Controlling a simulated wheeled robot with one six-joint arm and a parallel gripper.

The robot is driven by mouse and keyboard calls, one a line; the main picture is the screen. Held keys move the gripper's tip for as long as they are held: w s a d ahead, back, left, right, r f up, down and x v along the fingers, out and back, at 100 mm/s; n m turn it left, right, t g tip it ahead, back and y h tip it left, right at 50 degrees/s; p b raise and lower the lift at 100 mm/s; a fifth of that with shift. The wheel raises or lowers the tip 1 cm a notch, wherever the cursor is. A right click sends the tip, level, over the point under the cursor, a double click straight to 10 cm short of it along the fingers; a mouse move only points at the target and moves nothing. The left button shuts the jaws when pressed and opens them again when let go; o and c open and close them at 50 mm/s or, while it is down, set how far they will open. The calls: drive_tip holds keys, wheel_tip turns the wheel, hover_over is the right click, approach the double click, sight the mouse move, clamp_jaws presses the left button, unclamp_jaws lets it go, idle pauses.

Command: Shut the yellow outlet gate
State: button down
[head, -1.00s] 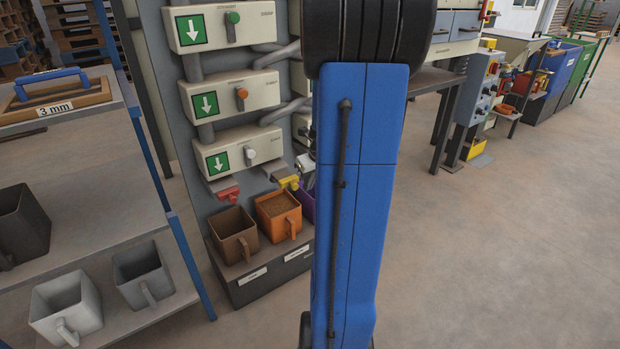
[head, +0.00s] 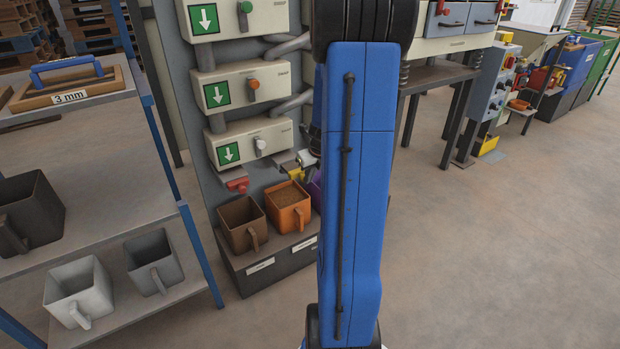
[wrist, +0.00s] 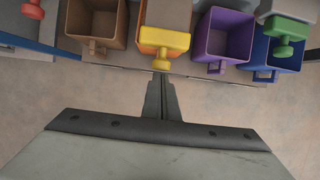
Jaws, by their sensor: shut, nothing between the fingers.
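The yellow outlet gate (wrist: 165,38) is a flat plate with a round knob, above the orange bin (wrist: 160,14) in the wrist view. In the head view the yellow gate (head: 289,167) shows partly, just left of my blue arm. My gripper (wrist: 162,76) is shut and empty. Its fingertips point at the yellow knob and lie just short of it in the wrist view; I cannot tell if they touch. The orange bin (head: 288,208) holds brown grain in the head view.
A red gate (head: 237,185) is left of the yellow one, above a brown bin (head: 241,226). A purple bin (wrist: 224,36) and a green gate (wrist: 287,29) are on the right. A shelf (head: 120,150) with cups stands left.

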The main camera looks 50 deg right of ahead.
sight(299, 170)
drive_tip(key=w, duration=0.3)
drive_tip(key=w+d, duration=0.1)
drive_tip(key=w, duration=0.2)
drive_tip(key=shift+d, duration=0.2)
drive_tip(key=shift+w+d+r, duration=0.1)
drive_tip(key=shift+w, duration=0.1)
